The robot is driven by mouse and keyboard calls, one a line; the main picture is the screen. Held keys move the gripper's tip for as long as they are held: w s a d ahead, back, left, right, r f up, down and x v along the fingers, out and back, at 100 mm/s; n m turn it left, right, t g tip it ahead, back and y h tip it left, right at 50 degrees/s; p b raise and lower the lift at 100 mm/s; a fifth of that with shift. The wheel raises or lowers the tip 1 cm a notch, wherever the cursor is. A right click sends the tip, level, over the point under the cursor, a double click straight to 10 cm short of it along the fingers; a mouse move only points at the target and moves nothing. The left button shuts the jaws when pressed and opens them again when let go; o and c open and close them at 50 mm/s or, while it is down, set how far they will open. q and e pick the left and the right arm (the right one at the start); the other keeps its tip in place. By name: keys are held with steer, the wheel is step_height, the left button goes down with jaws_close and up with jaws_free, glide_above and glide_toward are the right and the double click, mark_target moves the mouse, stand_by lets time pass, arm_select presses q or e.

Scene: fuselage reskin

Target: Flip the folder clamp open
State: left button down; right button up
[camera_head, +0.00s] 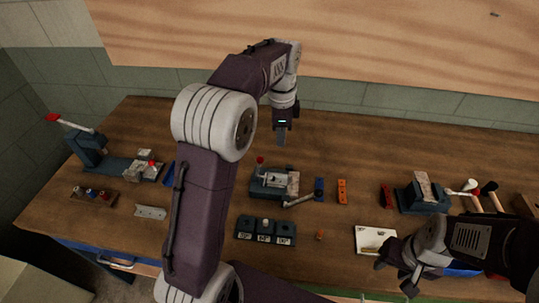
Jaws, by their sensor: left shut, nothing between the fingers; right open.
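A small dark bench device (268,190) stands in the middle of the table, with grey metal parts on top, a red-knobbed lever (260,161) at its back left and a grey bar reaching out at its front right. It looks like the folder with its clamp, but the clamp's exact position is too small to tell. My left gripper (281,140) is shut and empty, pointing down above and behind this device, apart from it. My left arm passes close to the device's left side. My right gripper (394,278) is open at the table's front right, far from the device.
A lever tool (88,147) with a red knob stands at the far left. A dark vise-like block (422,197) is at the right, beside hammers (472,190). A labelled dark block (266,231) and a white box (374,239) lie in front. The back strip of table is clear.

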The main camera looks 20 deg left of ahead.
steer(key=shift+f+b, duration=0.6)
steer(key=shift+f, duration=0.05)
arm_select(q)
steer(key=a+f, duration=0.1)
steer(key=f, duration=0.2)
steer(key=a+f, duration=0.1)
steer(key=f, duration=0.2)
steer(key=a+f, duration=0.1)
steer(key=f, duration=0.1)
steer(key=shift+s+f+p, duration=0.35)
steer(key=shift+f, duration=0.05)
steer(key=shift+s+a+r, duration=0.1)
steer(key=shift+s+a, duration=0.1)
steer(key=shift+a, duration=0.05)
arm_select(e)
steer(key=shift+r, duration=0.4)
arm_select(q)
steer(key=shift+w, duration=0.1)
arm_select(e)
steer(key=shift+w, duration=0.1)
